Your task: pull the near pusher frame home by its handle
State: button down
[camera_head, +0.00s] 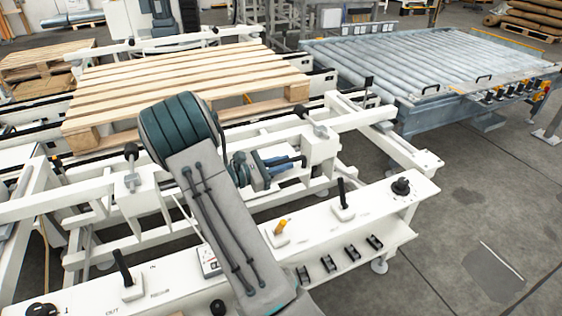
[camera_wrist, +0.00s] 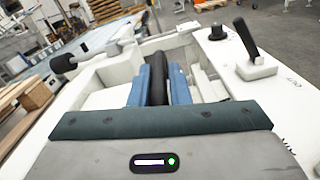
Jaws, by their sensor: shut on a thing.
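The near pusher frame (camera_head: 155,180) is a white beam structure between the wooden pallet and the control panel, with black-tipped bumpers on its far side. One bumper (camera_wrist: 62,62) also shows at the left of the wrist view. My gripper (camera_wrist: 159,88) has its two blue fingers closed on the black handle (camera_wrist: 158,80), one on each side. In the head view my gripper (camera_head: 279,165) is low beside the frame, right of my arm; its grip on the handle is partly hidden there.
A wooden pallet (camera_head: 190,85) lies just beyond the frame. A white control panel (camera_head: 350,222) with black levers, an orange-tipped lever and knobs runs along the near side. A roller conveyor (camera_head: 430,60) stands at the back right. Grey floor is clear at the right.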

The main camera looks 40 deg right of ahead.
jog(key=shift+s+f, duration=0.1)
jog(key=shift+s, duration=0.15)
jog(key=c, duration=1.4)
grip_release()
jog(key=shift+s, duration=0.1)
jog(key=shift+a, duration=0.1)
jog(key=shift+w+a, duration=0.25)
jog(key=v, duration=1.3)
jog(key=shift+p, duration=0.45)
